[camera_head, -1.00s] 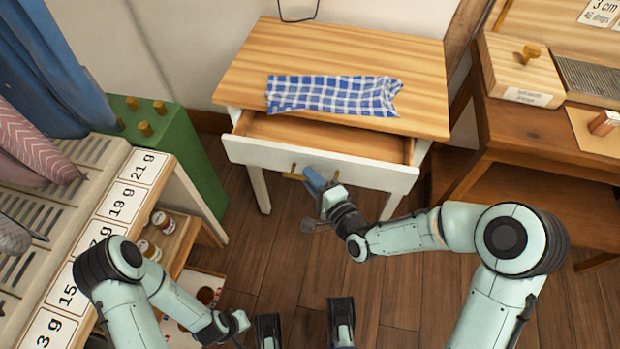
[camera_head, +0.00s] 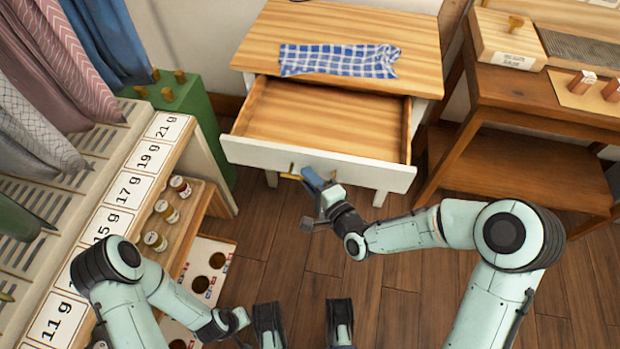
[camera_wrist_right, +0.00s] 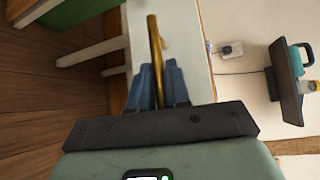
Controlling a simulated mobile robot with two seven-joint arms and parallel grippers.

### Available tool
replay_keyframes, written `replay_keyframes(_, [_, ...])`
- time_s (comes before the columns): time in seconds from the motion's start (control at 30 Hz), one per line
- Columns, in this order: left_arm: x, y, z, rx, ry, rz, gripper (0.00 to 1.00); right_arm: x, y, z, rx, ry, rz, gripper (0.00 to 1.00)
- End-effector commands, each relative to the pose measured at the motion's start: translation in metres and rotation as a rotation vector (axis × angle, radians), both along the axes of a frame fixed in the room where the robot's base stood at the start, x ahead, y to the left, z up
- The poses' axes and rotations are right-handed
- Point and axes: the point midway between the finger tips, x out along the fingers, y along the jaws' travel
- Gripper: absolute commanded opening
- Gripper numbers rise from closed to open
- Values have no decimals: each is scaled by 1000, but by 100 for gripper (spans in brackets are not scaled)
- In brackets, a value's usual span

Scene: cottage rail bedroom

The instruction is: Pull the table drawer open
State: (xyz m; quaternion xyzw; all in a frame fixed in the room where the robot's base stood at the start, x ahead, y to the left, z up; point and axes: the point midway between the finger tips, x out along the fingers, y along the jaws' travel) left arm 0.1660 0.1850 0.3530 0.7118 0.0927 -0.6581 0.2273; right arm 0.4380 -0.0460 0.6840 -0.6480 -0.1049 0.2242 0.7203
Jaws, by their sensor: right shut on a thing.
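The wooden table (camera_head: 420,72) has a white-fronted drawer (camera_head: 250,155) that stands well out, with its bare, empty wooden inside showing. A brass bar handle (camera_head: 289,177) is on the drawer front. My right gripper (camera_head: 308,177) is at the front with its blue fingers shut on this handle. In the right wrist view the handle (camera_wrist_right: 153,35) runs between the fingers (camera_wrist_right: 157,85) of the right gripper.
A blue checked cloth (camera_head: 340,60) lies on the tabletop. A brown desk (camera_head: 545,110) stands at right. A shelf unit with weight labels (camera_head: 135,190) and a green cabinet (camera_head: 190,105) stand at left. Wooden floor (camera_head: 300,240) is clear before the drawer.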

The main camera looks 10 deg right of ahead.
Motion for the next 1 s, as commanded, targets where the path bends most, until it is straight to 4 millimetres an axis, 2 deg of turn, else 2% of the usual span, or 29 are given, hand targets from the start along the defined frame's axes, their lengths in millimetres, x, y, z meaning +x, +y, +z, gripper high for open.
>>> replay_keyframes(0.43, [1,0,0,0,-1,0,0,1,0,1,0,-3,-1,0])
replay_keyframes(0.47, [1,0,0,0,-1,0,0,1,0,1,0,-3,-1,27])
replay_keyframes(0.5, [0,0,0,0,-1,0,0,0,0,1,0,-2,-1,36])
replay_keyframes(0.83, [1,0,1,1,-3,0,0,-1,-1,1,0,-1,-1,36])
replay_keyframes(1.0, [10,-1,10,2,-32,-1,0,-19,-11,4,-1,1,-2,36])
